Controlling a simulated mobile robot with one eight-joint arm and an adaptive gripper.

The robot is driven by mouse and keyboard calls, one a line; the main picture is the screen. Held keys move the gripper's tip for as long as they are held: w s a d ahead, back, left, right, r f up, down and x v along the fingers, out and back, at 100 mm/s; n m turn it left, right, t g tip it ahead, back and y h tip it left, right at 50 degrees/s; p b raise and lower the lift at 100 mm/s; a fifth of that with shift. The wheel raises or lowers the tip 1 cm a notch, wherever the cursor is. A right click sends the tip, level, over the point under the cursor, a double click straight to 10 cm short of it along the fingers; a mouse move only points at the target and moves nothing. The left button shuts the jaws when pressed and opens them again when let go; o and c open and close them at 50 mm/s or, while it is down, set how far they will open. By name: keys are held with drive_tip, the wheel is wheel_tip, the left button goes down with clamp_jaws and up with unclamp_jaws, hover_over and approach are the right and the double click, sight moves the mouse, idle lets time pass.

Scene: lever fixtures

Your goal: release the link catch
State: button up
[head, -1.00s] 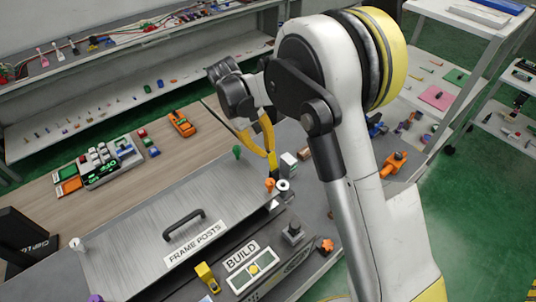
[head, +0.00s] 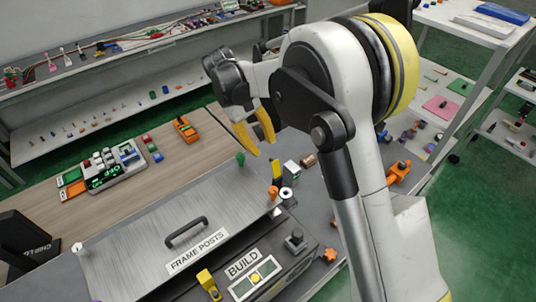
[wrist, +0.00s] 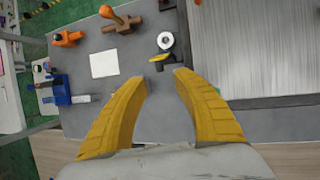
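I cannot tell for certain which part is the link catch. A small black lever with a yellow end (head: 277,170) stands by the right end of the grey metal panel (head: 140,245), beside a white ring (head: 286,193). In the wrist view the black lever with its yellow end (wrist: 163,60) lies just beyond my fingertips, below the white ring (wrist: 166,41). My gripper (head: 263,147) is in the air up and left of the lever. In the wrist view my gripper (wrist: 164,78) has its yellow fingers spread with nothing between them.
The panel bears a black handle (head: 186,232) and a "FRAME POSTS" label. A green peg (head: 240,159) stands near its far edge. A "BUILD" box (head: 254,280) is in front. Orange-handled fixtures (wrist: 118,20) and a white square (wrist: 104,64) are at upper left in the wrist view.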

drive_tip(key=v, duration=0.7)
drive_tip(key=shift+d, duration=0.1)
drive_tip(key=s+d+f+m+t+y+b, duration=0.1)
drive_tip(key=s+d+m+t+y+b, duration=0.25)
drive_tip(key=s+d+b, duration=0.7)
drive_tip(key=s+d+f+m+t+b, duration=0.1)
drive_tip(key=s+d+f+t+b, duration=0.2)
drive_tip(key=s+f, duration=0.3)
drive_tip(key=s+d+f+m+t+y+b, duration=0.1)
drive_tip(key=s+d+f+m+t+b, duration=0.1)
drive_tip(key=s+d+f+t+b, duration=0.1)
drive_tip(key=s+d+f+b, duration=0.1)
drive_tip(key=s+d+f, duration=0.1)
drive_tip(key=s+f, duration=0.1)
drive_tip(key=shift+f, duration=0.2)
